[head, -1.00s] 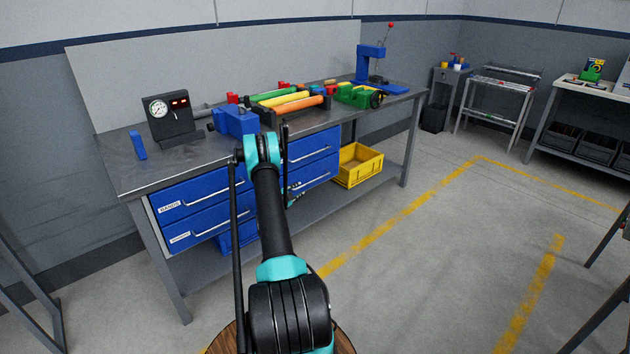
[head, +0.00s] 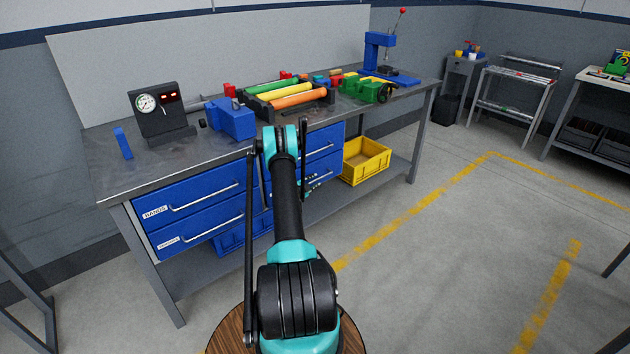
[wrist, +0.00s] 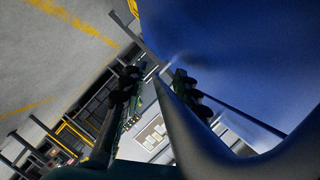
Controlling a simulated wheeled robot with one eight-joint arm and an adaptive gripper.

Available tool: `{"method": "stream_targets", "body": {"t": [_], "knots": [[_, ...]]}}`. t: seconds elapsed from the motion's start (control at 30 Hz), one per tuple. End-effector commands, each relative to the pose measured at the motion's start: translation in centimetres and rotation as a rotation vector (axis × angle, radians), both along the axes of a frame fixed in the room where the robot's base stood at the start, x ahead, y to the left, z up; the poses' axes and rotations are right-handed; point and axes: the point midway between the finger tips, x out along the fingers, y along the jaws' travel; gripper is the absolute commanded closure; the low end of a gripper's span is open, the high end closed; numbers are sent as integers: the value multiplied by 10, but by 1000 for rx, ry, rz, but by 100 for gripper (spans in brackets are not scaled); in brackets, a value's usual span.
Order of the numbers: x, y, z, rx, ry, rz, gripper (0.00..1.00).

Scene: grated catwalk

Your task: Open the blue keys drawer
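The workbench (head: 110,185) has blue drawers in two columns. The upper left drawer (head: 200,188) is labelled BANDS; the lower left drawer's label (head: 168,241) is too small to read. The upper right drawer (head: 326,137) and lower right drawer (head: 331,166) are partly behind my arm, their labels hidden, so I cannot tell which is keys. All drawers look closed. My gripper (head: 309,184) is mostly hidden at the lower right drawer's front. In the wrist view my gripper (wrist: 158,88) has its fingers apart, with a grey handle bar (wrist: 172,98) running between them beside a blue surface (wrist: 240,60).
The benchtop holds a gauge box (head: 160,112), a blue vise (head: 232,120), a rack of coloured tubes (head: 290,95) and a blue press (head: 380,55). A yellow bin (head: 365,160) sits on the lower shelf, right of the drawers. Floor to the right is clear.

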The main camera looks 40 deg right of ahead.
Motion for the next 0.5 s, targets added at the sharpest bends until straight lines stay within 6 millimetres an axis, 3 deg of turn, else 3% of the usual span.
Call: {"method": "stream_targets", "body": {"t": [0.13,0.4,0.5], "knots": [[0,0,0,0,0,0,69],[0,0,0,0,0,0,100],[0,0,0,0,0,0,100]]}}
